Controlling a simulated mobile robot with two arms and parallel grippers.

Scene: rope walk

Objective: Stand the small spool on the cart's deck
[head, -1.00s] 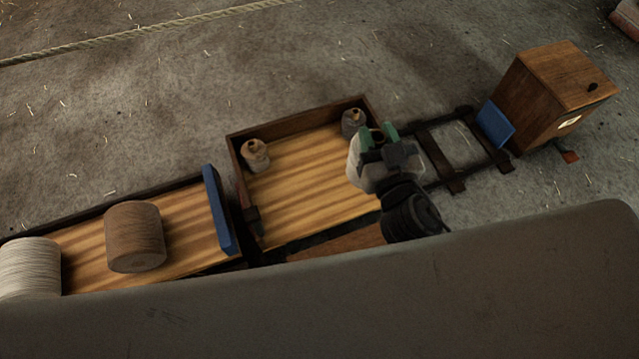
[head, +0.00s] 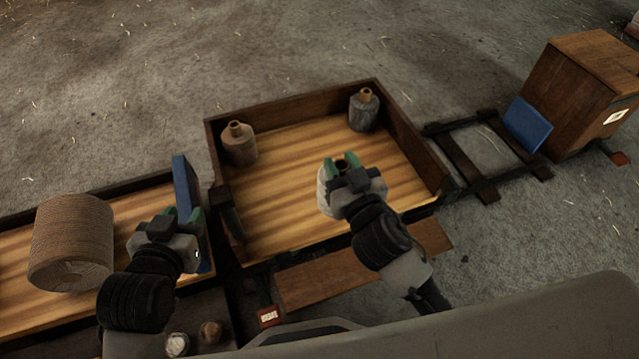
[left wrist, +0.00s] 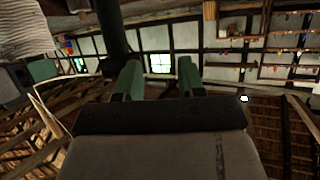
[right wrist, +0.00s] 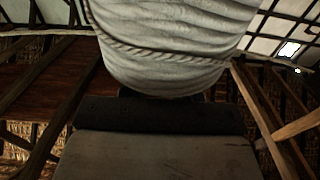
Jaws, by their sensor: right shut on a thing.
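My right gripper (head: 345,165) is shut on a pale, lumpy, sack-like thing (head: 325,190) over the front right part of the walled cart's deck (head: 285,205). In the right wrist view the pale thing (right wrist: 170,50) has a rope band around it. I cannot tell whether it touches the deck. A brown ribbed spool (head: 72,243) rests on the long cart at left. My left gripper (head: 185,218) is open and empty beside that cart's blue end board (head: 186,185). A white ribbed thing (left wrist: 25,30) shows in the left wrist view. I cannot tell which is the small spool.
A tan bottle-shaped thing (head: 239,145) and a grey one (head: 363,112) stand in the walled cart's back corners. Dark rails (head: 490,150) lead right to a wooden box (head: 585,85) with a blue board (head: 528,125). The deck's middle is clear.

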